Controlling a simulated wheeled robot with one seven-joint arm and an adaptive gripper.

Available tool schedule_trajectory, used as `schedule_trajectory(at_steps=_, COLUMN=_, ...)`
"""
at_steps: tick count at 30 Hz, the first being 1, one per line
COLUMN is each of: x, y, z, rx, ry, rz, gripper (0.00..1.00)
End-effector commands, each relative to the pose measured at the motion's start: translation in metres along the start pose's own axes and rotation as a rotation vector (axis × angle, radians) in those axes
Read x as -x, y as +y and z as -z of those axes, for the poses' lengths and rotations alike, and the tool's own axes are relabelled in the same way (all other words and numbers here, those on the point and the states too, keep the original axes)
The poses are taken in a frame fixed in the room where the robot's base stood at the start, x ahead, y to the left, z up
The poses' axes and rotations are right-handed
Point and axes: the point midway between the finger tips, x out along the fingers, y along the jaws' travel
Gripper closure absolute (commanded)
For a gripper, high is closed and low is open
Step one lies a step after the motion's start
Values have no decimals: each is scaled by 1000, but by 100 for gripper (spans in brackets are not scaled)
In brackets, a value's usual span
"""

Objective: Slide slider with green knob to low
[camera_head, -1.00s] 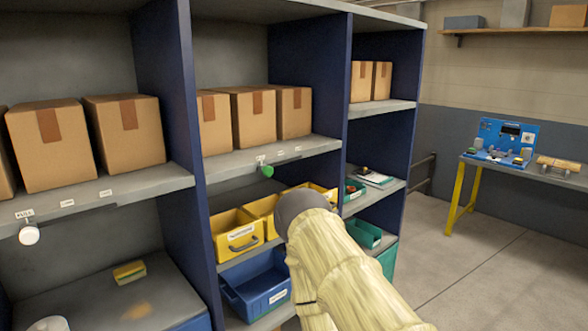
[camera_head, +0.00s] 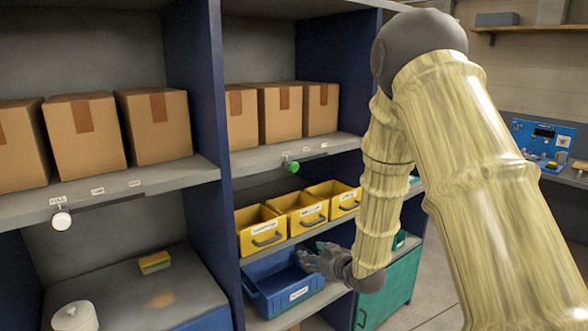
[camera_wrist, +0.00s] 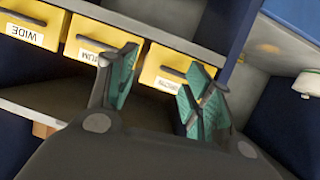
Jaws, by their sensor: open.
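The green knob (camera_head: 293,167) sits on a short slider under the front edge of the middle bay's upper shelf, toward the left part of its track. Small labels line the shelf edge beside it, too small to read. My gripper (camera_head: 311,257) is below and slightly right of the knob, in front of the blue bin, apart from the knob. In the wrist view my gripper (camera_wrist: 160,88) has its teal-padded fingers spread with nothing between them. The green knob does not show in the wrist view.
Yellow bins (camera_head: 262,231) stand on the shelf below the knob, with a blue bin (camera_head: 275,283) beneath. Cardboard boxes (camera_head: 155,125) stand above.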

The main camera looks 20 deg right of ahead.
Motion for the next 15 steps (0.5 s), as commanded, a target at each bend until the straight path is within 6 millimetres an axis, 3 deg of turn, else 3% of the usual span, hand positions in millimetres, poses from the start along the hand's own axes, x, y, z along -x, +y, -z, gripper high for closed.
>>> schedule_trajectory(at_steps=1, x=1, y=11, z=37, rx=27, ry=64, rz=3, gripper=49)
schedule_trajectory(at_steps=6, x=14, y=35, z=135, rx=106, ry=234, rz=20, gripper=49)
schedule_trajectory(at_steps=10, x=27, y=47, z=185, rx=151, ry=320, rz=30, gripper=49)
schedule_trajectory(at_steps=15, x=37, y=53, z=217, rx=182, ry=374, rz=37, gripper=49)
